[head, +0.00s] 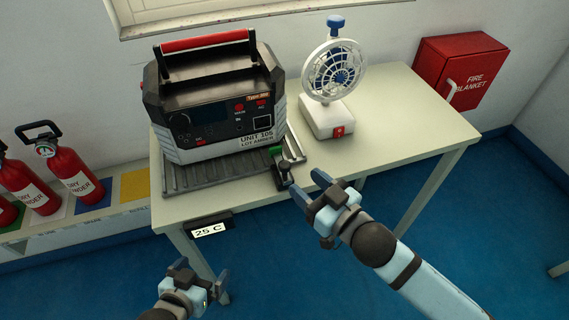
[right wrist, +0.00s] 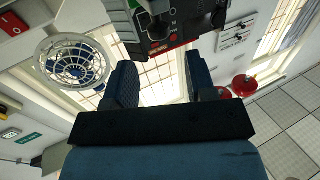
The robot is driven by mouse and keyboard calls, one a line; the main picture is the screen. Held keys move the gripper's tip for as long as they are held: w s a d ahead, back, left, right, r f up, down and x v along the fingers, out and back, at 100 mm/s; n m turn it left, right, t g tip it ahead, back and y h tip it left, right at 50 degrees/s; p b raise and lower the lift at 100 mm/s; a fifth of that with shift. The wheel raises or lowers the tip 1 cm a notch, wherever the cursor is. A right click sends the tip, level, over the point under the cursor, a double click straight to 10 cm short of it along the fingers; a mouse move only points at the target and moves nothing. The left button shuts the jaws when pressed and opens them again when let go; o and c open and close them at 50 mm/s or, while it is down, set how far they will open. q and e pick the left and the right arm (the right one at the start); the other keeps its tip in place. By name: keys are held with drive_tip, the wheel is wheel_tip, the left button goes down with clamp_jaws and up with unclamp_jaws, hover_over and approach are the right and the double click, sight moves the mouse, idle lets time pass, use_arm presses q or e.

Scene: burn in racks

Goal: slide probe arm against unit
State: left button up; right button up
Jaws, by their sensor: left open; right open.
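The unit (head: 215,105) is a black and grey box with a red top handle, reading "UNIT 105 LOT AMBER". It sits on a ribbed grey tray (head: 215,176) on the table. The probe arm appears to be the small black piece with a green top (head: 279,168) at the tray's front right corner, near the unit's lower right corner. Whether it touches the unit cannot be told. My right gripper (head: 312,188) is open and empty, just right of the probe arm. Its fingers also show in the right wrist view (right wrist: 160,85). My left gripper (head: 203,276) is open and empty, below the table's front edge.
A white fan (head: 330,115) with a red switch stands right of the unit. A "25 C" display (head: 208,230) hangs at the front edge. A red fire blanket box (head: 463,72) is on the wall. Fire extinguishers (head: 72,178) stand left. The table's right side (head: 420,125) is clear.

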sight(288, 168)
drive_tip(key=x, duration=0.7)
drive_tip(key=shift+w+a, duration=0.15)
clamp_jaws()
drive_tip(key=shift+w+a+p, duration=0.2)
drive_tip(key=shift+w+a, duration=0.1)
drive_tip(key=shift+w, duration=0.6)
drive_tip(key=shift+w+a+p, duration=0.2)
drive_tip(key=shift+w+a, duration=0.1)
drive_tip(key=shift+w, duration=0.6)
unclamp_jaws()
